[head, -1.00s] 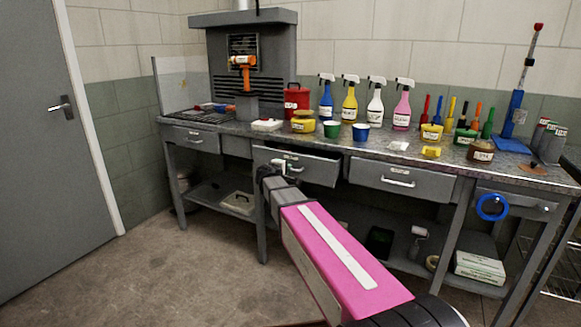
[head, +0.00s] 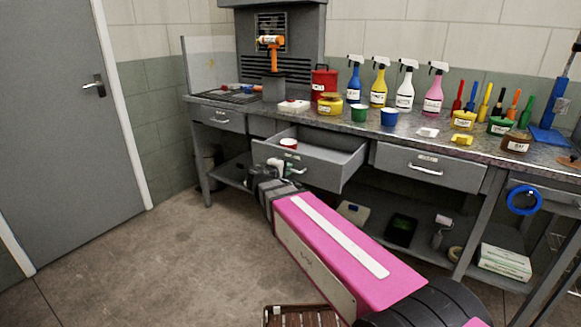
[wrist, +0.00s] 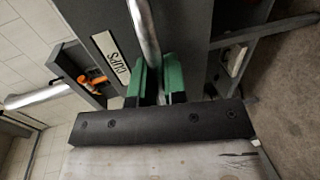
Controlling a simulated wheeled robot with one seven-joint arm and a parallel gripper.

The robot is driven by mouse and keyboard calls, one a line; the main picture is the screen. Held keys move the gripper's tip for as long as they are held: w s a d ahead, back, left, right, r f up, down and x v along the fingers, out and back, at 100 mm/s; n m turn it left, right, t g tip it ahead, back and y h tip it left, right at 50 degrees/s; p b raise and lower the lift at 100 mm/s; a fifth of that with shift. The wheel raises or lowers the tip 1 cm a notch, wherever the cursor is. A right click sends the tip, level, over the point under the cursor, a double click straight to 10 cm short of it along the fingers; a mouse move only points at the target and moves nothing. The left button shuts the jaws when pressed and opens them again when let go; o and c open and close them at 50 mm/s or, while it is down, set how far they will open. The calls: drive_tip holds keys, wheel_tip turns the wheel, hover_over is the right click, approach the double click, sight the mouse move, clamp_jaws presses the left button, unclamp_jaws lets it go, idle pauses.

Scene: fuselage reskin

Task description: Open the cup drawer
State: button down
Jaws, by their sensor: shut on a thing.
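The cup drawer (head: 312,163) is pulled well out of the workbench in the head view. A red and white cup (head: 288,144) stands inside it at the left. In the wrist view the drawer front (wrist: 190,30) carries a white label reading "CUPS" (wrist: 111,54). My gripper (wrist: 159,85), with green fingertips, is shut on the drawer's metal handle (wrist: 145,35). In the head view my gripper (head: 288,170) is at the drawer front, and my pink arm hides part of the front's lower area.
Shut drawers stand at the left (head: 217,117) and right (head: 428,168). Spray bottles, tubs and a green cup (head: 359,113) and blue cup (head: 389,117) crowd the bench top. A lower shelf holds boxes (head: 503,262). The floor (head: 150,255) at left is clear.

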drive_tip(key=shift+s+a, duration=0.1)
idle(0.3)
drive_tip(key=c, duration=1.2)
unclamp_jaws()
drive_tip(key=shift+s, duration=0.1)
drive_tip(key=v, duration=1)
drive_tip(key=shift+s+a, duration=0.2)
drive_tip(key=shift+s, duration=0.05)
